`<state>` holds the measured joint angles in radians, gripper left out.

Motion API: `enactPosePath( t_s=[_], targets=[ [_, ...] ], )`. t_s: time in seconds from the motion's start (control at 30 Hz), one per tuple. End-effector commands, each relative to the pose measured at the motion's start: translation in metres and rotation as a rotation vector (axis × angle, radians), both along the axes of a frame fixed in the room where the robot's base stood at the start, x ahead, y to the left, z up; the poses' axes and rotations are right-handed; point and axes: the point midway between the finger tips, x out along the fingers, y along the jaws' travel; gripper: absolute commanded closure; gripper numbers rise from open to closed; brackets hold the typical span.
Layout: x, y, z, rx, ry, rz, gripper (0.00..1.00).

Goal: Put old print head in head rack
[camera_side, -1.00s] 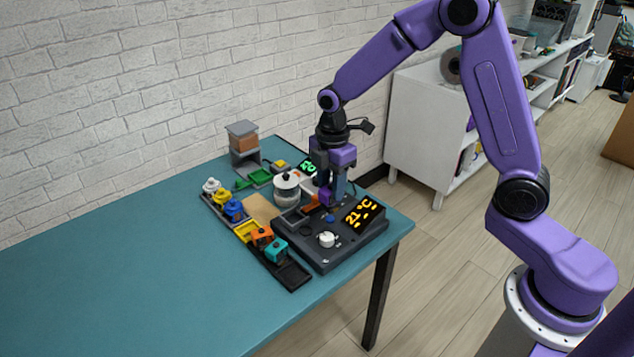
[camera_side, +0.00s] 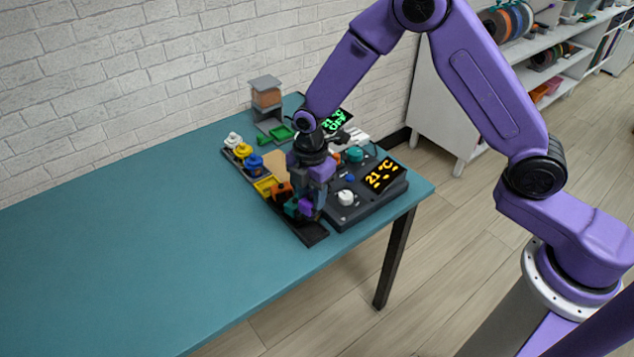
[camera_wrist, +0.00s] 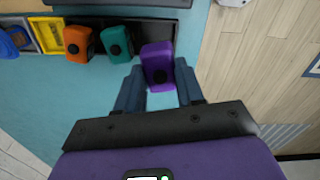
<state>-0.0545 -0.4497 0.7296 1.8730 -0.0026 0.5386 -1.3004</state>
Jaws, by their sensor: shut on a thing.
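A purple print head (camera_wrist: 157,62) is between the two fingers of my gripper (camera_wrist: 157,78) in the wrist view, and the gripper is shut on it. In the side view my gripper (camera_side: 305,206) points down at the near end of the dark head rack (camera_side: 313,234). The rack also shows at the top of the wrist view (camera_wrist: 142,21). An orange head (camera_wrist: 78,43) and a teal head (camera_wrist: 116,44) sit side by side in it. The purple head overlaps the rack's bare dark end in the wrist view. I cannot tell whether it touches the rack.
A dark station with an orange 21 °C display (camera_side: 383,176) and a white knob (camera_side: 346,197) stands right of the rack. A yellow tray (camera_side: 266,187) and a blue piece (camera_side: 254,162) are farther along. The table's left side (camera_side: 130,240) is clear.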

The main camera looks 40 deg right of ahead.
Motion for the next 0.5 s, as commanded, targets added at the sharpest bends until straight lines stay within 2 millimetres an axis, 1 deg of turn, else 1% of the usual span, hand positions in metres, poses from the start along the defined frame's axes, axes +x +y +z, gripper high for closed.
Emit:
enactPosePath(
  t_s=[0.5],
  targets=[
    [0.0,0.0,-0.043,0.0,0.001,-0.001,0.97]
  ],
)
